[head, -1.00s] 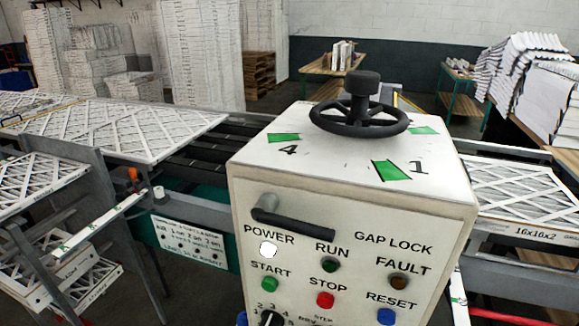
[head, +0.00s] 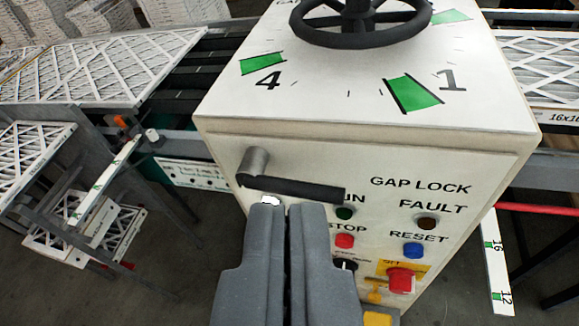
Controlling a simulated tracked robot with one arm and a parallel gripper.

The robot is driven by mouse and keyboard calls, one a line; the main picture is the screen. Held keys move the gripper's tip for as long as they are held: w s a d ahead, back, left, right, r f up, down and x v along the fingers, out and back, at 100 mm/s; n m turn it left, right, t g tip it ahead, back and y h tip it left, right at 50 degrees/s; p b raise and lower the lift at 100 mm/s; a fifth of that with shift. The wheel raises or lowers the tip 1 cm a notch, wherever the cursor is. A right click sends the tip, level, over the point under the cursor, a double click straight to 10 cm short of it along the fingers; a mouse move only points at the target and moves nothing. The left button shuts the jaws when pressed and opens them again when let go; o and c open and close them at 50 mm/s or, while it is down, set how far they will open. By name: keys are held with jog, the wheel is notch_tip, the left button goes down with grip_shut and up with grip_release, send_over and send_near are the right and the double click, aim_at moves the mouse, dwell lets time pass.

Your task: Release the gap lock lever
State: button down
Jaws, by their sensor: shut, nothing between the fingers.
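The gap lock lever (head: 300,189) is a black handle on a grey pivot at the upper left of the control box's front face. It points right and slightly down, toward the printed words GAP LOCK. My gripper (head: 281,208) is in front of the panel with its two grey fingers together and empty. In the picture the fingertips are just below the lever's middle; I cannot tell whether they touch the panel. The fingers hide part of the RUN and STOP labels and other controls. The control box (head: 350,140) is white.
A black handwheel (head: 360,28) stands on the box top, among green marks and numbers. Below the lever are a red STOP button (head: 345,241), a blue RESET button (head: 413,250) and a larger red button (head: 401,280). Filters (head: 110,70) lie on the conveyor at left.

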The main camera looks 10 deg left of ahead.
jog(key=w+r+m+g+p, duration=0.1)
jog(key=w+m+g+p, duration=0.3)
jog(key=m+p, duration=0.5)
jog(key=w+a+r+m+g+h+p, duration=0.1)
jog(key=w+r+m+g+p, duration=0.1)
jog(key=w+m+g+p, duration=0.2)
jog(key=m+g+p, duration=0.3)
jog(key=m+p, duration=0.3)
jog(key=shift+w+a+r+m, duration=0.15)
jog(key=shift+w+a+m, duration=0.05)
jog(key=shift+w+m, duration=0.1)
send_near(305, 186)
jog(key=shift+p+x, duration=0.3)
jog(key=shift+x, duration=3.2)
